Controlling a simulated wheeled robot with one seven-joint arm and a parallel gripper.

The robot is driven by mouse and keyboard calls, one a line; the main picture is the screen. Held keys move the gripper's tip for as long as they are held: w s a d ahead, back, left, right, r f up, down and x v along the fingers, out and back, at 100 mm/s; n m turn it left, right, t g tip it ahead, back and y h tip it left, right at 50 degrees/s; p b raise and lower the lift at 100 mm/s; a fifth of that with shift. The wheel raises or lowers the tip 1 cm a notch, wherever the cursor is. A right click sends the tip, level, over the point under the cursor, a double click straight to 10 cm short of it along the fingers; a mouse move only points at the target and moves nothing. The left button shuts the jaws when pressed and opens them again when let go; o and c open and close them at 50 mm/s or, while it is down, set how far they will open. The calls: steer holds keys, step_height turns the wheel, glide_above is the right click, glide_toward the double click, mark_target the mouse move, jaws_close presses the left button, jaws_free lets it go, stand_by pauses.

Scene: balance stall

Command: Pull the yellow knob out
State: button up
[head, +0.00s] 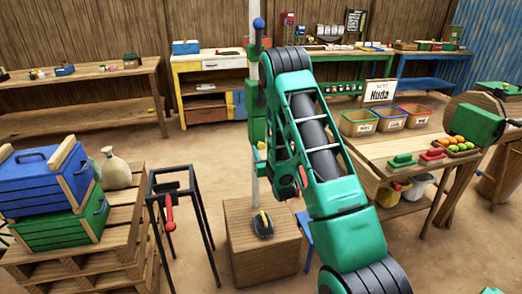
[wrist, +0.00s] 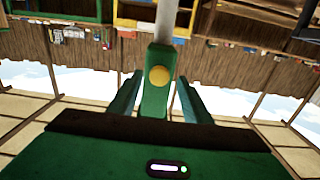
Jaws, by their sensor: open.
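The yellow knob (wrist: 159,76) is a round yellow disc on a green sleeve (wrist: 155,100) around a pale post, in the middle of the wrist view. My gripper (wrist: 158,88) is open, one finger on each side of the sleeve and knob. Gaps show between the fingers and the sleeve, and I cannot tell the depth between the fingertips and the knob. In the head view a small yellow spot, likely the knob (head: 261,146), shows at the lower green part of the upright post (head: 255,185). My arm hides most of the gripper there.
A wooden box (head: 264,255) at the post's foot bears a dark weight (head: 264,225). A black stand (head: 180,192) with a red handle is to its left. A table (head: 395,150) with bins is close on the right. Pallets with crates (head: 50,228) stand left.

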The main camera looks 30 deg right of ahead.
steer(key=shift+x, duration=1.05)
jaws_close()
steer(key=shift+v, duration=1.7)
steer(key=shift+f, duration=0.1)
jaws_free()
steer(key=shift+s, duration=0.15)
